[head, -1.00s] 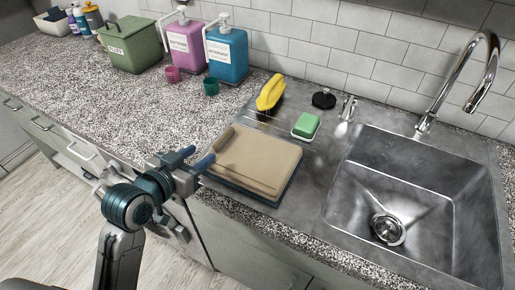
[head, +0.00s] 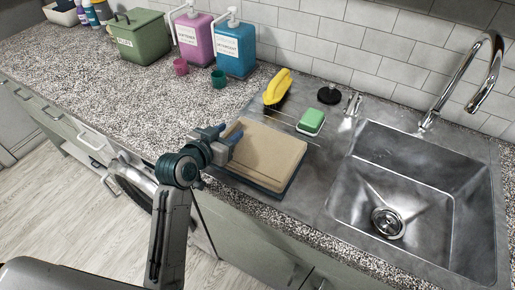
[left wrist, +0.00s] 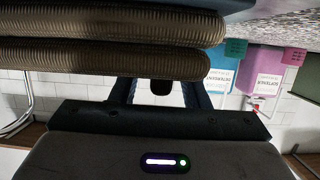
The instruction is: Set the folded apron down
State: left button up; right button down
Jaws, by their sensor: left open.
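The folded apron (head: 268,155) is a tan, layered bundle lying flat on a dark blue slab (head: 262,187) on the steel surface left of the sink. My left gripper (head: 226,134) is open at the apron's left edge; whether it touches the apron is unclear. In the left wrist view the apron's rounded folds (left wrist: 110,45) fill the upper left, close in front of the open fingers (left wrist: 160,92). A small dark end shows between the fingers. My right gripper is out of view.
The sink (head: 420,190) lies to the right. Behind the apron are a yellow brush (head: 277,88), a green sponge (head: 311,121) and a black stopper (head: 328,94). Soap dispensers (head: 235,50), small cups (head: 218,78) and a green bin (head: 140,38) stand further back left. The speckled counter (head: 120,90) has free room.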

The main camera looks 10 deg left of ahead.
pick_arm(q)
grip_shut()
jog(key=shift+r, duration=0.15)
